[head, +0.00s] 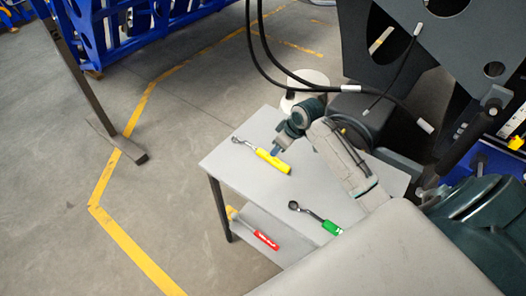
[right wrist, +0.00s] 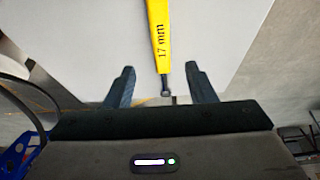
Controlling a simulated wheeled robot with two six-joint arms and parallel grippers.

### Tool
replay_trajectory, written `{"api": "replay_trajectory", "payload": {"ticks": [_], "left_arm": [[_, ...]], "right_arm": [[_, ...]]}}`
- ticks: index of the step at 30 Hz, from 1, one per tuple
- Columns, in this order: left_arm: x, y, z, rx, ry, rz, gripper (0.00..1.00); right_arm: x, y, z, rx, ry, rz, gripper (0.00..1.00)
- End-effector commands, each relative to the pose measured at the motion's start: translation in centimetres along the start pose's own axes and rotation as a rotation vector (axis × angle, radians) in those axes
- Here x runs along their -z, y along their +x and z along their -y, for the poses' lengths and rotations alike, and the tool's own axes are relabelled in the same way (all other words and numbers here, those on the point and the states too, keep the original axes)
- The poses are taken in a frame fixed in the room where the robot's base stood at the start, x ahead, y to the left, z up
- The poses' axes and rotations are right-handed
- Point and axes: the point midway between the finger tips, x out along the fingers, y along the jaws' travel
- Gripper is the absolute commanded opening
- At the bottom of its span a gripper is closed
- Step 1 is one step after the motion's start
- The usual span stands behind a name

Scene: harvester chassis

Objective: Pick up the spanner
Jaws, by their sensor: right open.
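A spanner with a yellow handle (head: 273,161) lies on the upper top of a small grey table (head: 225,160). In the right wrist view its yellow handle (right wrist: 159,30) reads "17 mm", and its dark end lies between my fingers in the picture. My right gripper (head: 278,150) is at the yellow handle in the head view. In the right wrist view my right gripper (right wrist: 162,78) is open, with one finger on each side of the spanner. I cannot tell whether the fingers touch it. My left gripper is not in view.
A green-handled spanner (head: 331,227) lies nearer on the same tabletop. A red-handled tool (head: 266,240) lies on the lower shelf (head: 275,228). A dark chassis (head: 450,40) with hanging black hoses (head: 262,60) stands behind.

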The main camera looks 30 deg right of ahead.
Motion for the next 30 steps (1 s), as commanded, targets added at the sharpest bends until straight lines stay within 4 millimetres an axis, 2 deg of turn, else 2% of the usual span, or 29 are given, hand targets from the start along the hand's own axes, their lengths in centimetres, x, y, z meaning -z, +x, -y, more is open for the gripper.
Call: {"api": "replay_trajectory", "payload": {"ticks": [4, 9, 14, 21, 30], "left_arm": [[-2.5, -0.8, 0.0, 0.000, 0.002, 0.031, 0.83], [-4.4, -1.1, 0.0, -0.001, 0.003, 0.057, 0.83], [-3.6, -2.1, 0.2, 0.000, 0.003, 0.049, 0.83], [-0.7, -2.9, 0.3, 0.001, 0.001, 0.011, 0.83], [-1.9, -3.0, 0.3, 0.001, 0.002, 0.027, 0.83]], "right_arm": [[0.0, 2.4, 0.1, 0.002, 0.003, 0.001, 0.50], [0.0, 3.8, 0.1, 0.000, 0.000, 0.001, 0.50], [-0.2, 5.2, 0.1, 0.002, 0.002, 0.004, 0.50], [-0.4, 8.4, 0.1, 0.001, 0.001, 0.002, 0.50], [-0.5, 9.1, 0.0, -0.001, -0.001, 0.001, 0.50]]}}
